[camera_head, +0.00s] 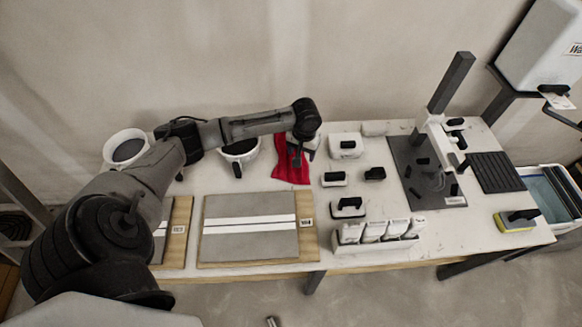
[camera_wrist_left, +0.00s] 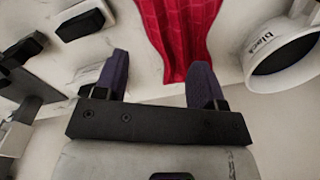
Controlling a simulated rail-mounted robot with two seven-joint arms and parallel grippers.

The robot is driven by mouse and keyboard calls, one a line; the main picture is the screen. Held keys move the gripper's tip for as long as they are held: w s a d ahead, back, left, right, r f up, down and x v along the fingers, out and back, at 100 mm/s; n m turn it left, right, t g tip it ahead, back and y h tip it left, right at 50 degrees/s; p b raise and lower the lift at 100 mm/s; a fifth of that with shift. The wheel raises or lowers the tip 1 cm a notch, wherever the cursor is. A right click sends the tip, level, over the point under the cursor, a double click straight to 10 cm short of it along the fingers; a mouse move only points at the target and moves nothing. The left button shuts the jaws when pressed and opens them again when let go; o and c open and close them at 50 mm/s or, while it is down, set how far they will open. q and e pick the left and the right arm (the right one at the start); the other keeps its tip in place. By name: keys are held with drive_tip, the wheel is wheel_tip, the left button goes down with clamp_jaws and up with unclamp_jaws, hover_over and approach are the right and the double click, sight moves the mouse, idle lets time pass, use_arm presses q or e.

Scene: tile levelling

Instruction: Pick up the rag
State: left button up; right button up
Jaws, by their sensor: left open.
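The red rag (camera_head: 291,160) lies on the white table in the head view, behind the tile boards and to the right of a bowl. My left gripper (camera_head: 297,158) is over it and hides part of it. In the left wrist view the rag (camera_wrist_left: 180,35) spreads beyond the fingers as a creased red cloth. The left gripper (camera_wrist_left: 160,85) is open there, its two purple fingers apart with nothing held between them. The gap between fingers and rag cannot be judged exactly. My right gripper does not show.
A white bowl labelled "black" (camera_wrist_left: 283,58) stands close beside the rag; it also shows in the head view (camera_head: 240,153). Several black-handled blocks (camera_head: 345,146) stand to the right. Two tile boards (camera_head: 250,242) lie in front. Another bowl (camera_head: 127,148) stands at the left.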

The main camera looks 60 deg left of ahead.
use_arm(q)
drive_tip(key=w+a+r+n+b, duration=0.15)
drive_tip(key=a+n+b, duration=0.25)
drive_tip(key=a, duration=0.6)
drive_tip(key=shift+n, duration=0.3)
drive_tip(key=f, duration=0.2)
drive_tip(key=f+b, duration=0.1)
drive_tip(key=f, duration=0.2)
drive_tip(key=f+b, duration=0.1)
drive_tip(key=f, duration=0.2)
drive_tip(key=shift+w+a, duration=0.1)
drive_tip(key=shift+a, duration=0.2)
drive_tip(key=shift+f+b, duration=0.3)
drive_tip(key=shift+f, duration=0.35)
drive_tip(key=shift+w+d+f+b, duration=0.15)
drive_tip(key=shift+f+b, duration=0.45)
drive_tip(key=shift+f, duration=1.35)
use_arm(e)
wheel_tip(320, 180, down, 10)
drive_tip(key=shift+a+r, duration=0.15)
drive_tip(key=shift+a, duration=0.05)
use_arm(q)
drive_tip(key=shift+c, duration=0.2)
